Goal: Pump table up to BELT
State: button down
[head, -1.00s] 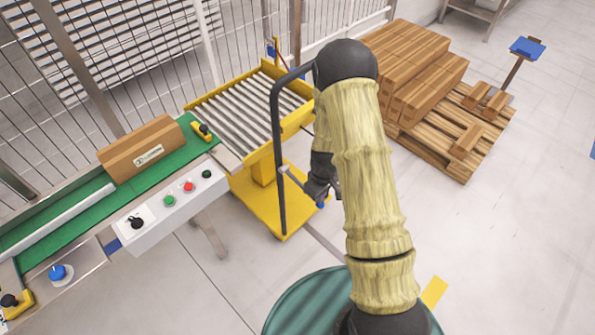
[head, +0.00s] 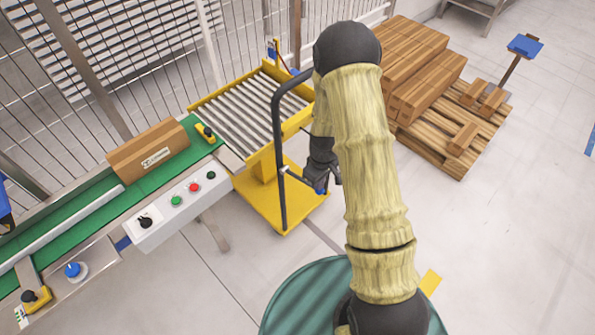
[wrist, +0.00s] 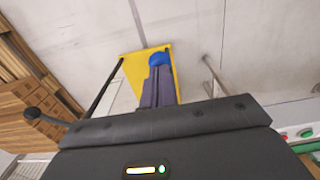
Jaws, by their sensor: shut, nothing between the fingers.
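The yellow lift table (head: 291,218) stands at the end of the green conveyor belt (head: 205,153). Its roller top (head: 240,105) is close to the belt's end; I cannot tell whether the heights match. A black push handle (head: 277,150) rises at its near side. A thin pump lever (head: 297,178) sticks out low, with a blue knob (head: 321,191) at its tip. My gripper (head: 325,182) is shut and empty, right at the knob. In the wrist view the blue knob (wrist: 160,58) shows just beyond my shut fingers (wrist: 158,88); contact is unclear.
A carton (head: 150,150) lies on the belt, beside a control panel (head: 180,212) with coloured buttons. A pallet (head: 450,155) with stacked cartons (head: 415,65) stands back right, near a blue-topped post (head: 525,46). A wire fence runs behind. The right floor is clear.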

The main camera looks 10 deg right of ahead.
jog(key=shift+f, duration=0.1)
jog(key=shift+f, duration=0.4)
jog(key=shift+s+d+f+b, duration=0.1)
jog(key=shift+s+f+b, duration=0.05)
jog(key=shift+f+b, duration=0.55)
jog(key=shift+s+d+f+b, duration=0.1)
jog(key=shift+s+f+b, duration=0.05)
jog(key=shift+f+b, duration=0.5)
jog(key=shift+f, duration=0.1)
jog(key=shift+s+d+f+b, duration=0.1)
jog(key=shift+f+b, duration=0.8)
jog(key=shift+f, duration=0.55)
